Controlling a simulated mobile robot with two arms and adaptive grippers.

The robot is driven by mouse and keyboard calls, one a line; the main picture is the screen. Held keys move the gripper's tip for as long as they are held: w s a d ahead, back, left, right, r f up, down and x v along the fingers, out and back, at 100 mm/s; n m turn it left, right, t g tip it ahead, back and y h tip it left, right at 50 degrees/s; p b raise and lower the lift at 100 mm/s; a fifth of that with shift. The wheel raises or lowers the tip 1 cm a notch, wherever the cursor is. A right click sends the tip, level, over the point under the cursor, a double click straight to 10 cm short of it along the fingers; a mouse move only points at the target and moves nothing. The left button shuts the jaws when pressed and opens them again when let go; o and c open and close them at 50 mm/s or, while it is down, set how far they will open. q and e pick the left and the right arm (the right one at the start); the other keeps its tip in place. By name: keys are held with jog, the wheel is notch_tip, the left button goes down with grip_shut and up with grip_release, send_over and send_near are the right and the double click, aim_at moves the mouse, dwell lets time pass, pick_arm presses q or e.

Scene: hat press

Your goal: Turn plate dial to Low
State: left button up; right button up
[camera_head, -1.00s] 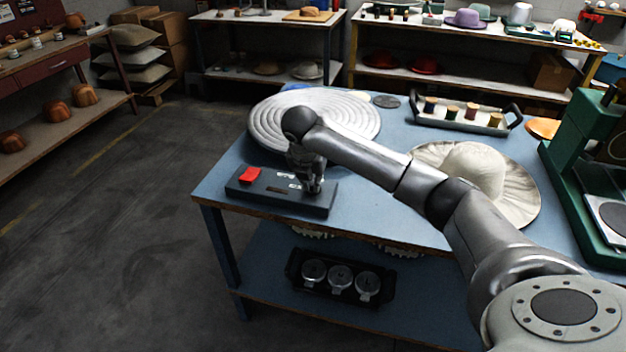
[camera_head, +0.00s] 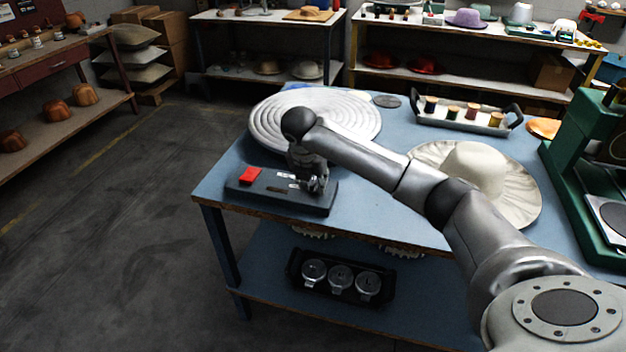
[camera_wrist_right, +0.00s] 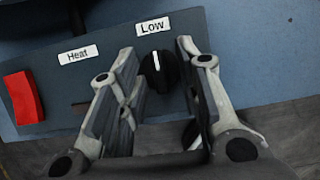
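The dark control box (camera_head: 255,192) sits at the near left corner of the blue table. In the right wrist view its black plate dial (camera_wrist_right: 158,72) shows a white pointer line aimed up at the "Low" label (camera_wrist_right: 152,27). My right gripper (camera_wrist_right: 160,50) is open, with one finger on each side of the dial and small gaps visible. In the head view my right gripper (camera_head: 314,183) is over the right end of the box and hides the dial. My left gripper is not in view.
A red switch (camera_wrist_right: 22,97) and a "Heat" label (camera_wrist_right: 78,55) are on the same box. Behind it lies a round ribbed plate (camera_head: 345,115). A cream hat (camera_head: 475,175), a spool tray (camera_head: 465,118) and a green press (camera_head: 590,150) stand to the right.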

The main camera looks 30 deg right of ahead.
jog(key=v, duration=1.2)
jog(key=shift+a+f, duration=0.1)
